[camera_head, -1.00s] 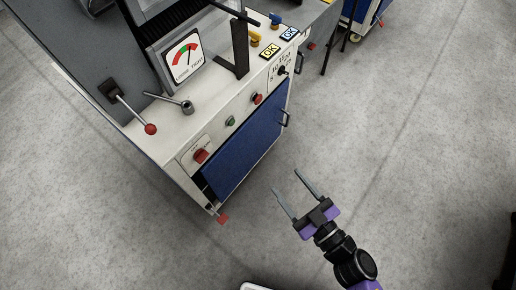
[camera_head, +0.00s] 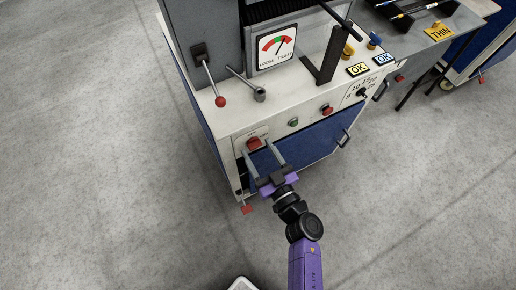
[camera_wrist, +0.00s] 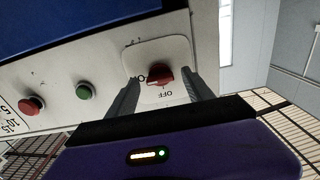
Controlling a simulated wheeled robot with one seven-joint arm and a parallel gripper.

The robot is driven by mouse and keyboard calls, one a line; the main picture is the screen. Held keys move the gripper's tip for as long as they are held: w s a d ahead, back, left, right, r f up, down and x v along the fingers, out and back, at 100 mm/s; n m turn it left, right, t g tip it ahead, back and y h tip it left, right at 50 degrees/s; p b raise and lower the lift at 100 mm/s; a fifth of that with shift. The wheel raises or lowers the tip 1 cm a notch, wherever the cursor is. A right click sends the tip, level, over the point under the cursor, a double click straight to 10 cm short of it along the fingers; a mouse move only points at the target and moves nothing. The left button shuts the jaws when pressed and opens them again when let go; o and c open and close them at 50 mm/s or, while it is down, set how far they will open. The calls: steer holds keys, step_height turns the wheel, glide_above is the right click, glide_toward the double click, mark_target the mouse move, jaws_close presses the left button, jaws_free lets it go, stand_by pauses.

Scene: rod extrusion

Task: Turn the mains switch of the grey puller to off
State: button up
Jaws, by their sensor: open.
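The mains switch (camera_head: 253,143) is a red rotary knob on a pale plate at the lower left of the puller's front panel. The puller (camera_head: 225,118) is a white-and-grey machine with a blue door. In the wrist view the red knob (camera_wrist: 160,74) sits between my two fingers, with an upside-down OFF mark beneath it and a partly hidden ON mark at its left. I cannot tell for certain which mark the knob points to. My gripper (camera_head: 257,147) is open, its fingertips close to the plate on either side of the knob; contact is not clear.
A green button (camera_head: 293,122) and a red button (camera_head: 326,110) lie right of the switch. A red-ended lever (camera_head: 220,101) and a metal handle (camera_head: 259,94) stand above it. A blue door (camera_head: 315,142) with a handle is below. Floor at the left is clear.

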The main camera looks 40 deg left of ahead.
steer(key=shift+w+a, duration=0.2)
steer(key=shift+a, duration=0.2)
jaws_close()
steer(key=shift+n, duration=0.3)
steer(key=shift+f+n+b, duration=0.1)
steer(key=shift+n+b, duration=1.8)
steer(key=shift+n, duration=6.7)
